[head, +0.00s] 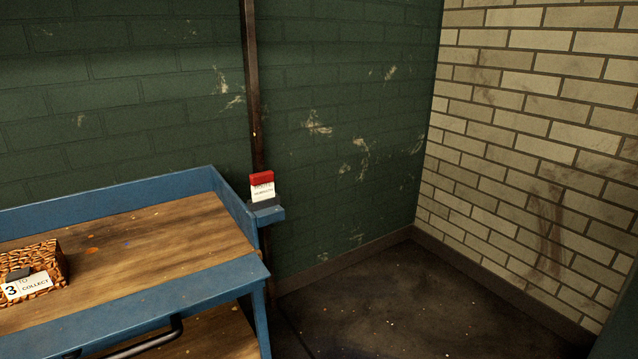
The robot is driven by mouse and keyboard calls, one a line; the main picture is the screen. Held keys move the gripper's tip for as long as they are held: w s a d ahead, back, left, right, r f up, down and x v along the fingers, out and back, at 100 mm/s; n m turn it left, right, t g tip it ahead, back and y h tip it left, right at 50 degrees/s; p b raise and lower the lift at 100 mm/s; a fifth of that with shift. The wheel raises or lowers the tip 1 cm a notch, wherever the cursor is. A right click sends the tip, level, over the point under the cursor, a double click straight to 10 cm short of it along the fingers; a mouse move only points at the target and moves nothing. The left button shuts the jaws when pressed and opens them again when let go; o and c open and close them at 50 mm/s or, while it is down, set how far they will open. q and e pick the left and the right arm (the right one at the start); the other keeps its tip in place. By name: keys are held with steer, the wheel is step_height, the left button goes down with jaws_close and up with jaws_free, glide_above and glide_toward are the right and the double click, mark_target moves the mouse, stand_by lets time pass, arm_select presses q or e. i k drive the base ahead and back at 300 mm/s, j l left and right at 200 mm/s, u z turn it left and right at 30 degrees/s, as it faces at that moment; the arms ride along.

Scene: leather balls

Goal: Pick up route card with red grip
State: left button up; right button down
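The route card (262,191) is a small white card with dark print and a red grip (261,178) along its top edge. It stands nearly upright in a small blue holder (267,213) at the right end of a blue-framed bench. The print is too small to read fully. Neither of my grippers is in the head view.
The blue bench (190,303) has a wooden top with raised blue edges. A woven basket (48,261) with a label reading "3 to collect" sits on its left part. A dark pipe (252,90) runs up the green brick wall behind the card. The dark floor (400,300) at right is clear.

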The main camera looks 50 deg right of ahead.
mark_target(262, 183)
steer(key=z, duration=0.4)
steer(key=l+z, duration=0.15)
steer(key=z, duration=0.2)
steer(key=l+z, duration=0.1)
steer(key=z, duration=0.3)
steer(key=i+l+u, duration=0.15)
steer(key=i+l, duration=0.15)
steer(key=i+l+u, duration=0.55)
steer(key=l, duration=0.3)
steer(key=l+u, duration=0.3)
steer(key=l, duration=0.15)
steer(key=i+l+u, duration=0.25)
steer(key=l, duration=0.25)
steer(key=l+u, duration=0.3)
steer(key=l, duration=0.2)
steer(key=k, duration=0.05)
